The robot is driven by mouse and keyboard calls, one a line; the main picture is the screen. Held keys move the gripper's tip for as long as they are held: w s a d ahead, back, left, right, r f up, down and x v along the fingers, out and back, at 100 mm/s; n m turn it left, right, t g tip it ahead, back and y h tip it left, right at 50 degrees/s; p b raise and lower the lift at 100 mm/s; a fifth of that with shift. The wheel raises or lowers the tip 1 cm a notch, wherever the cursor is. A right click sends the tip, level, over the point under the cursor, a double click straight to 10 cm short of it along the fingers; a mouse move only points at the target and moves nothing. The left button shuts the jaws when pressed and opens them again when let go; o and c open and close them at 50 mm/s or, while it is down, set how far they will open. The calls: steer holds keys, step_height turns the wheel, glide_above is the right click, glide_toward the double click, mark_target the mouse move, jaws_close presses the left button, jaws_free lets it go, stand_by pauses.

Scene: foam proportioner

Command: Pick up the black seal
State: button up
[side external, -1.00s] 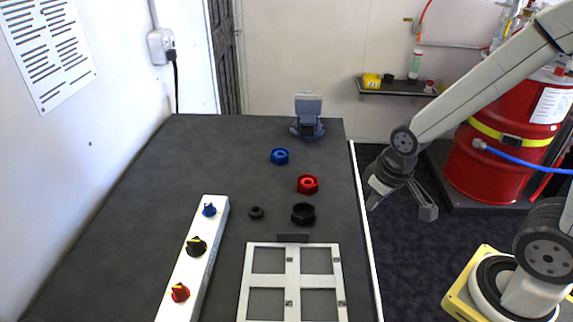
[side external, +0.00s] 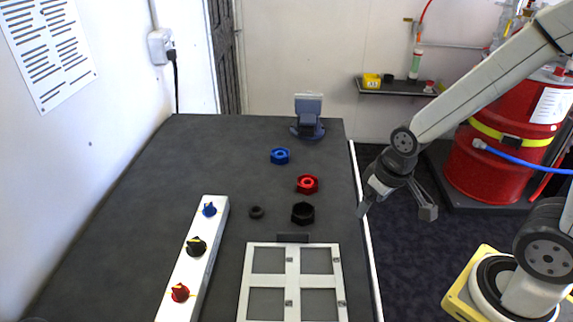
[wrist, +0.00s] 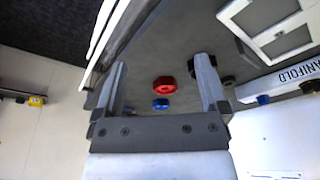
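The black seal (side external: 256,212) is a small dark ring lying flat on the dark tabletop, left of a larger black nut (side external: 303,213). In the wrist view a small dark shape just right of the right finger looks like the seal (wrist: 228,80). My gripper (side external: 395,212) is off the table's right edge, well to the right of the seal. It is open and empty, its two fingers wide apart; they also show in the wrist view (wrist: 160,62). The right finger there partly covers the black nut.
A red nut (side external: 308,184) and a blue nut (side external: 280,156) lie behind the seal. A white panel with knobs (side external: 190,262) stands to its left, and a white frame (side external: 291,246) lies in front. A grey-blue device (side external: 307,123) stands at the back. The left rear tabletop is clear.

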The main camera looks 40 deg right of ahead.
stand_by(0.3)
steer(key=n+g+y, duration=0.3)
steer(key=n+y, duration=0.2)
steer(key=n, duration=1.3)
glide_toward(255, 210)
steer(key=shift+a+f, duration=0.3)
steer(key=shift+f, duration=0.05)
steer(key=shift+x, duration=1.3)
steer(key=shift+h, duration=0.3)
steer(key=shift+x, duration=2.6)
